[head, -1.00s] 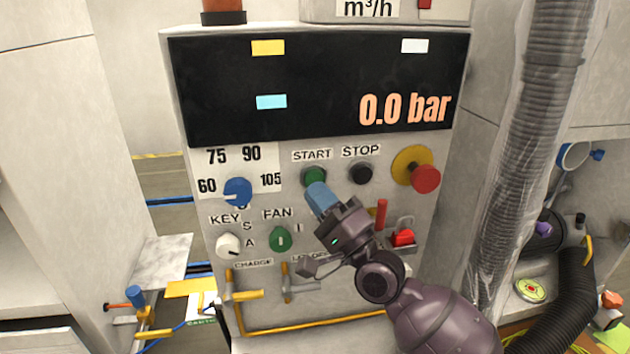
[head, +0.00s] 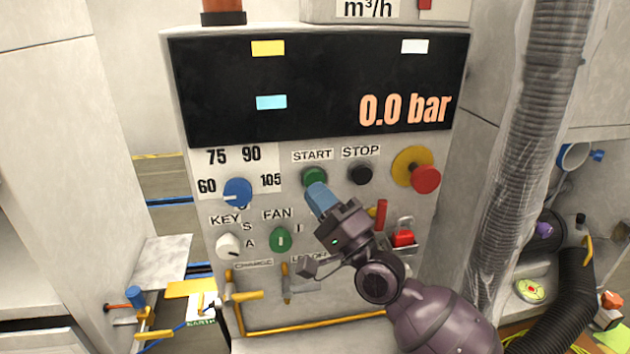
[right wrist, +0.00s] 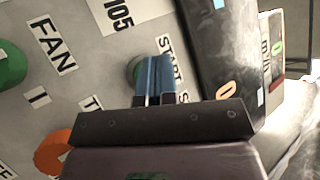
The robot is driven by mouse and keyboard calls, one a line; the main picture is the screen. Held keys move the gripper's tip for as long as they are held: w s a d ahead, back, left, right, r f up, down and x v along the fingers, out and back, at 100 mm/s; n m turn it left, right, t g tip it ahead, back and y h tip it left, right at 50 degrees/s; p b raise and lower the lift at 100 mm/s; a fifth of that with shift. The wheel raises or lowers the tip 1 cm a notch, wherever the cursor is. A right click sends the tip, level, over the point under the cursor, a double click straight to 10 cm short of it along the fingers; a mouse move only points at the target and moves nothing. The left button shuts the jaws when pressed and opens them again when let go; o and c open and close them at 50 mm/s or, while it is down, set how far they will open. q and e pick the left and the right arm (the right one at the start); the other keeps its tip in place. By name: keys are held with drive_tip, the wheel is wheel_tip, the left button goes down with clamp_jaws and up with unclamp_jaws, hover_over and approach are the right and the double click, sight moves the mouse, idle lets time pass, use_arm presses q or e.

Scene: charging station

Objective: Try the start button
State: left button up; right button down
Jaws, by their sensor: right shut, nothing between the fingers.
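The green start button (head: 314,176) sits under the START label on the grey panel, left of the black stop button (head: 360,173). My right gripper (head: 317,189) is shut and empty, its blue fingertips at the lower edge of the start button in the head view. In the right wrist view the blue fingers (right wrist: 154,75) cover much of the green button (right wrist: 134,70). I cannot tell whether the tips touch it or how far it is pressed. The display (head: 320,85) reads 0.0 bar. My left gripper is not in view.
A red emergency knob (head: 425,179) on a yellow base is right of the stop button. A blue dial (head: 237,192), white key switch (head: 228,245) and green fan switch (head: 280,240) are to the left. Yellow handles (head: 245,296) stick out below.

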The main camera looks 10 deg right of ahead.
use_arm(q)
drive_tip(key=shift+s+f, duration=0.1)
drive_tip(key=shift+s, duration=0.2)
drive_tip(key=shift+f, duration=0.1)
use_arm(e)
drive_tip(key=shift+w, duration=0.2)
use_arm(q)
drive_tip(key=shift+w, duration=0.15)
use_arm(e)
drive_tip(key=shift+w, duration=0.25)
use_arm(q)
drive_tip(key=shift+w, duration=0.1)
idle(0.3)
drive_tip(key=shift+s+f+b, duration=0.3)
drive_tip(key=shift+b, duration=0.05)
use_arm(e)
drive_tip(key=shift+w, duration=0.45)
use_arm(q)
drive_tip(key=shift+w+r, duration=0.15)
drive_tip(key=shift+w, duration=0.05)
use_arm(e)
drive_tip(key=shift+s, duration=0.1)
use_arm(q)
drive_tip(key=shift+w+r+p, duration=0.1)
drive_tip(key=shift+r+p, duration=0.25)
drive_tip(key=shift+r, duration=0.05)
use_arm(e)
drive_tip(key=shift+s, duration=0.8)
